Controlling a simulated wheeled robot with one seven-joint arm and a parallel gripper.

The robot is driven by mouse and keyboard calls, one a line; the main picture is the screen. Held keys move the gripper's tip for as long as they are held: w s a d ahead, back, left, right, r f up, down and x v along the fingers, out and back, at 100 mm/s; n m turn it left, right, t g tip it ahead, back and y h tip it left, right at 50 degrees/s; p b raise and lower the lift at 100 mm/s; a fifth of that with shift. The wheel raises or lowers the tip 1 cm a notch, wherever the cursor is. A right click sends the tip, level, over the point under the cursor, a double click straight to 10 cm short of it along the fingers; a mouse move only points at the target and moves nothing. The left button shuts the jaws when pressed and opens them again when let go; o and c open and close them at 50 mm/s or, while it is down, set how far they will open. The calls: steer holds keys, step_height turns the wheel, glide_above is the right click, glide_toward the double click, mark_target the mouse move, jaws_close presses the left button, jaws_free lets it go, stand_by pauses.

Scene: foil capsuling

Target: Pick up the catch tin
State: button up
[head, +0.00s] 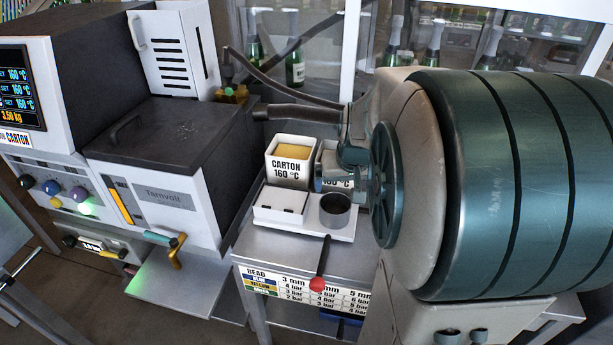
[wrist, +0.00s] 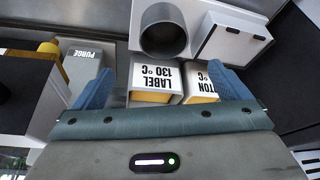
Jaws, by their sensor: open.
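The catch tin, a dark grey round open-topped cup (head: 335,211), stands upright on a white tray (head: 343,236) on the metal bench. It also shows in the wrist view (wrist: 165,40), where I look into its dark inside. My gripper (wrist: 160,72) is open, with its two blue fingers spread to either side. No part of the tin is between the fingers; it lies beyond the tips, at the top of that view. A LABEL 130 °C bin (wrist: 155,80) shows between the fingers. In the head view my arm hides much of the gripper.
A CARTON 160 °C bin (head: 289,163) and a white lidded box (head: 280,205) stand close to the tin. A red-knobbed lever (head: 317,284) sticks out at the front. A PURGE box (wrist: 84,62) is at the wrist view's left. A melter (head: 150,190) stands left.

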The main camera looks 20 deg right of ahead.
glide_toward(333, 212)
steer(key=shift+b+x, duration=0.4)
steer(key=shift+x, duration=2.1)
steer(key=shift+w, duration=0.1)
steer(key=c, duration=1.1)
